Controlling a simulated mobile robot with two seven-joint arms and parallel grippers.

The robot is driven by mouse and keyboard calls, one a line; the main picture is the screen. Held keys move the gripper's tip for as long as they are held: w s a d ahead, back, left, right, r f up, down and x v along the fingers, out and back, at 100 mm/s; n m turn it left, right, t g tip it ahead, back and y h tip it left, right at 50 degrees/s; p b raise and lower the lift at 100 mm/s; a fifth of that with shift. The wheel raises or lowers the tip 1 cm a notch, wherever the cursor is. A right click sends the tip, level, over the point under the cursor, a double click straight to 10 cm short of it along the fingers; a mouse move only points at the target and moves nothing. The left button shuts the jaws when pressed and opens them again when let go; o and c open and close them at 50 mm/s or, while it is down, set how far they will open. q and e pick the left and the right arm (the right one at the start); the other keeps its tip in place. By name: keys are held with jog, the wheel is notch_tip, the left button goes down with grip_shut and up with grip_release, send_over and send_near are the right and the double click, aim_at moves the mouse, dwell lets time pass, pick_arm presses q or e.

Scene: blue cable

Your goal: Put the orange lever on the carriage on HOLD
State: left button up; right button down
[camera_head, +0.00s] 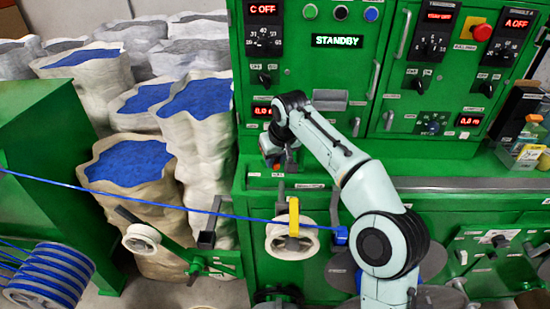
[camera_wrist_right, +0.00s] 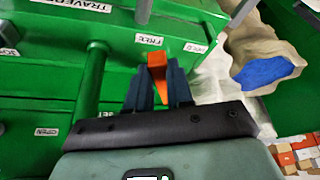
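The orange lever (camera_wrist_right: 157,68) shows in the right wrist view between the fingers of my right gripper (camera_wrist_right: 158,84). The fingers look closed against its two sides. The lever stands just below a label that reads FREE (camera_wrist_right: 149,39); a second, blurred label (camera_wrist_right: 195,48) is to its right. In the head view my right gripper (camera_head: 278,158) is at the front of the green machine, above the counter edge, and hides most of the lever. The carriage is hard to make out behind it. My left gripper is in neither view.
The blue cable (camera_head: 180,207) runs across through a yellow guide (camera_head: 293,216) over a white roller (camera_head: 291,240). Control panels with a STANDBY display (camera_head: 337,41) are behind my arm. Sacks of blue granules (camera_head: 135,165) stand left. A blue cable reel (camera_head: 48,275) is front left.

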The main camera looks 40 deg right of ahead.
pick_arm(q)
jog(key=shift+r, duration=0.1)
pick_arm(e)
jog(key=shift+w+a+r+m+h+p, duration=0.1)
jog(key=shift+w+a+m+h+p, duration=0.05)
jog(key=shift+a+m+p, duration=0.3)
jog(key=shift+w+a+r+m+h+p, duration=0.1)
jog(key=shift+a+m+h+p, duration=0.1)
jog(key=shift+m+p, duration=0.35)
jog(key=m+p, duration=0.1)
jog(key=w+a+m+g+h+p, duration=0.1)
jog(key=m, duration=0.1)
jog(key=a+m+p, duration=0.1)
jog(key=m, duration=0.1)
jog(key=shift+w+g+h, duration=0.3)
jog(key=shift+w+h, duration=0.05)
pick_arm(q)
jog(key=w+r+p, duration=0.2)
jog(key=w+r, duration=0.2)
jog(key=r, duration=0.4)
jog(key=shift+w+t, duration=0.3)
pick_arm(e)
jog(key=shift+w+a+f+m+g+h, duration=0.15)
jog(key=shift+w+m+g, duration=0.15)
jog(key=shift+m, duration=0.55)
jog(key=shift+w+a+r+m+g+h, duration=0.1)
jog(key=shift+w+m+g+h, duration=0.15)
jog(key=shift+m, duration=0.6)
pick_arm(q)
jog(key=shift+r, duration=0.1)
